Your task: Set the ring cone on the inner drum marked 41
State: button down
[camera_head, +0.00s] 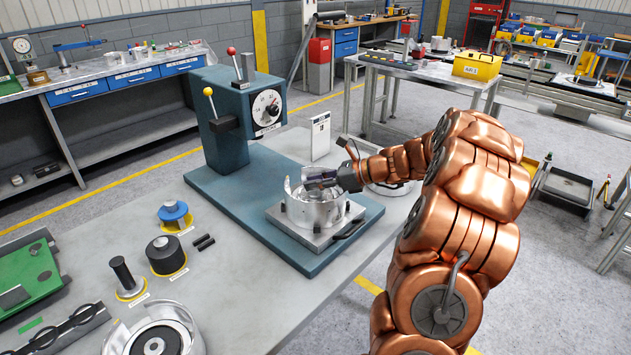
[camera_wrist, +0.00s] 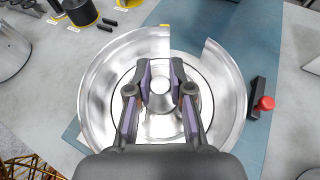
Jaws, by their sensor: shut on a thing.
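My gripper (camera_wrist: 161,72) points down inside the open top of a silver drum (camera_head: 297,213), whose wall has a gap. Its fingers are shut on the narrow silver hub of a cone-shaped part, which I take as the ring cone (camera_wrist: 161,124). In the wrist view the drum wall (camera_wrist: 103,88) surrounds the fingers and the cone. The cone's lower edge is partly hidden by the fingers, so I cannot tell whether it touches the drum floor. A white sign (camera_head: 320,136) stands behind the drum; its marking is too small to read.
The drum sits on a square plate on the blue-green base of a press (camera_head: 240,103) with a dial and levers. Another drum (camera_head: 196,340) stands at the bench's near edge. A black cylinder (camera_head: 166,254), a blue part (camera_head: 173,213) and a green tray (camera_head: 27,277) lie left.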

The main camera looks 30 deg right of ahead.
jog(key=c, duration=1)
grip_release()
jog(key=shift+o, duration=0.2)
jog(key=shift+r, duration=0.15)
jog(key=shift+r+p, duration=4.25)
jog(key=shift+r, duration=0.15)
